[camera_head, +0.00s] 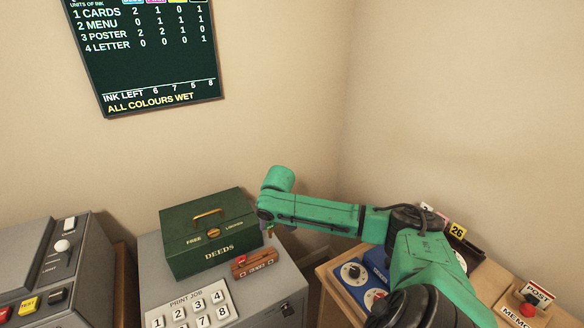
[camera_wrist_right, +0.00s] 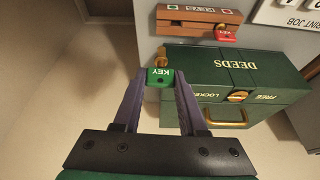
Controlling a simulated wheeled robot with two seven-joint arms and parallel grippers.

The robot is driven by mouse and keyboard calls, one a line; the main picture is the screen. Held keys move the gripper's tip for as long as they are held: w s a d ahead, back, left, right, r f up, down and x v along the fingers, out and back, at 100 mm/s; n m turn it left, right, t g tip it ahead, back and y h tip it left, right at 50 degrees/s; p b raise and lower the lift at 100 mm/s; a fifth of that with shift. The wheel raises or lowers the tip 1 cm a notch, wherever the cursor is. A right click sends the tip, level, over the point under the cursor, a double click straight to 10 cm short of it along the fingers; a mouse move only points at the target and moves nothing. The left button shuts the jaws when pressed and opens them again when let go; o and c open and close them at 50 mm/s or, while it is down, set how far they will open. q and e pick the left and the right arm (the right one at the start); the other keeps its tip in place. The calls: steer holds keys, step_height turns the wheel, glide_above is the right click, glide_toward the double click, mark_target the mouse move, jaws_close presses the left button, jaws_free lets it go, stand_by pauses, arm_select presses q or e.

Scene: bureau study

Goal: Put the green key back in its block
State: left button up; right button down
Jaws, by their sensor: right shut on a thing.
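The green key (camera_wrist_right: 160,80), marked KEY and with a brass end, is between the fingers of my right gripper (camera_wrist_right: 160,76), which is shut on it. In the head view the right gripper (camera_head: 267,226) is beside the right front of the green deeds box, above and behind the block. The brown wooden block (camera_head: 253,264) lies on the grey cabinet top in front of the box. It also shows in the right wrist view (camera_wrist_right: 195,20), with a green mark on its left and a red key (camera_wrist_right: 227,33) at its right. The green key is apart from the block. My left gripper is out of view.
The green deeds box (camera_head: 208,236) stands close to the gripper on the grey cabinet (camera_head: 284,279). A numbered print job panel (camera_head: 190,306) is in front. A wooden desk with a blue device (camera_head: 352,271) is at the right. A grey console (camera_head: 55,262) is at the left.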

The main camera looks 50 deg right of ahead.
arm_select(q)
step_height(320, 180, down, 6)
steer(key=b, duration=0.6)
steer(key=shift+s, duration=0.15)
arm_select(e)
step_height(320, 180, down, 6)
steer(key=a, duration=0.2)
steer(key=shift+w+a+r+n, duration=0.2)
steer(key=shift+w+a+n, duration=0.05)
steer(key=shift+w+n, duration=0.1)
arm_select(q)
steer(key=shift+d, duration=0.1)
arm_select(e)
steer(key=shift+f, duration=0.15)
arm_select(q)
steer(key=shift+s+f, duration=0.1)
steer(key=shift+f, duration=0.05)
arm_select(e)
steer(key=shift+f, duration=0.8)
arm_select(q)
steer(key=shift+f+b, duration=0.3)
steer(key=shift+b, duration=0.25)
arm_select(e)
steer(key=shift+f, duration=0.85)
